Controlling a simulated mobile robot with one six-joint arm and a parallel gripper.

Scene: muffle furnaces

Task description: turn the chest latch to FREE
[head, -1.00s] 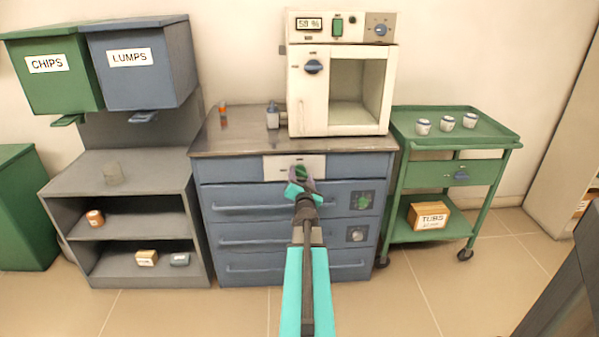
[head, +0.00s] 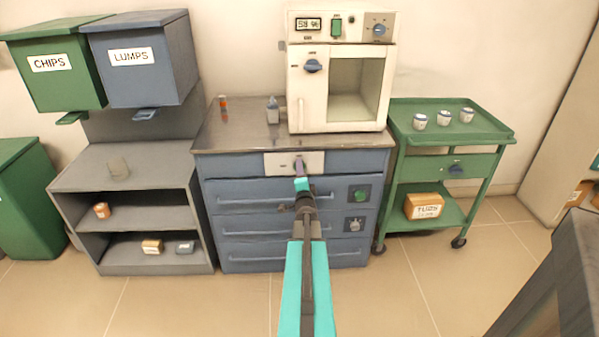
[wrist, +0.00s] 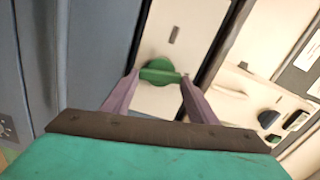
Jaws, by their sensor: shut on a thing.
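The chest latch is a green knob with a raised bar (wrist: 158,72) on a white plate (head: 281,165) in the blue chest's top front panel (head: 350,163). The wrist view also shows the plate (wrist: 167,50), with a small dark mark beside the knob. My gripper (wrist: 160,77) has its two purple fingers at opposite ends of the bar, shut on it. In the head view my gripper (head: 299,165) is in front of the plate and hides the knob. I cannot read which setting the latch points to.
A white furnace (head: 307,95) and a small bottle (head: 272,112) stand on the chest top. Below the latch are drawers with bar handles (head: 245,200). A green cart (head: 490,135) stands at right, a grey shelf (head: 75,180) at left. The floor in front is clear.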

